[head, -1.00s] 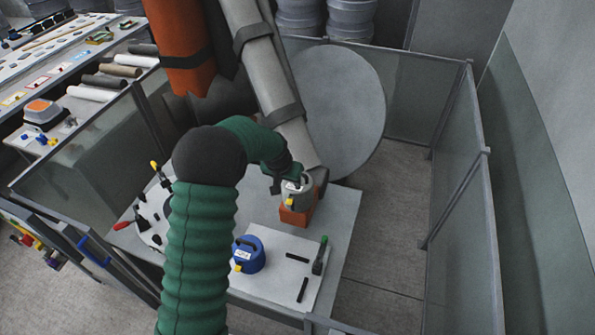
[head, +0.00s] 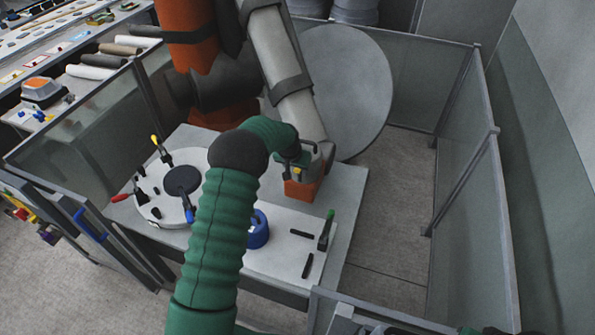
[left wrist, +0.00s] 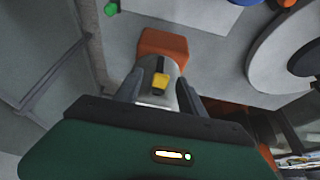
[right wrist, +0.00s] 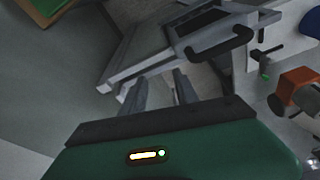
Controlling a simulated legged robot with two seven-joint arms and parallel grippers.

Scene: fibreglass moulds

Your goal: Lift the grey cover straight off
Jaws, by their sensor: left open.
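The grey cover (left wrist: 168,68) is a small round piece with a yellow tab on its side and a dark strip on top. It sits on an orange block (left wrist: 162,42), which also shows in the head view (head: 303,189). My left gripper (left wrist: 159,88) is open, with one finger on each side of the cover. Whether the fingers touch it I cannot tell. In the head view my left gripper (head: 296,158) hides much of the cover. My right gripper (right wrist: 158,86) is open and empty, away from the table.
A blue round piece (head: 258,230), partly behind my left arm, and a green-tipped clamp (head: 326,230) stand on a pale plate (head: 283,256). A round mould (head: 203,208) with clamps lies at the left. Screens (head: 470,180) surround the table, with bare floor at right.

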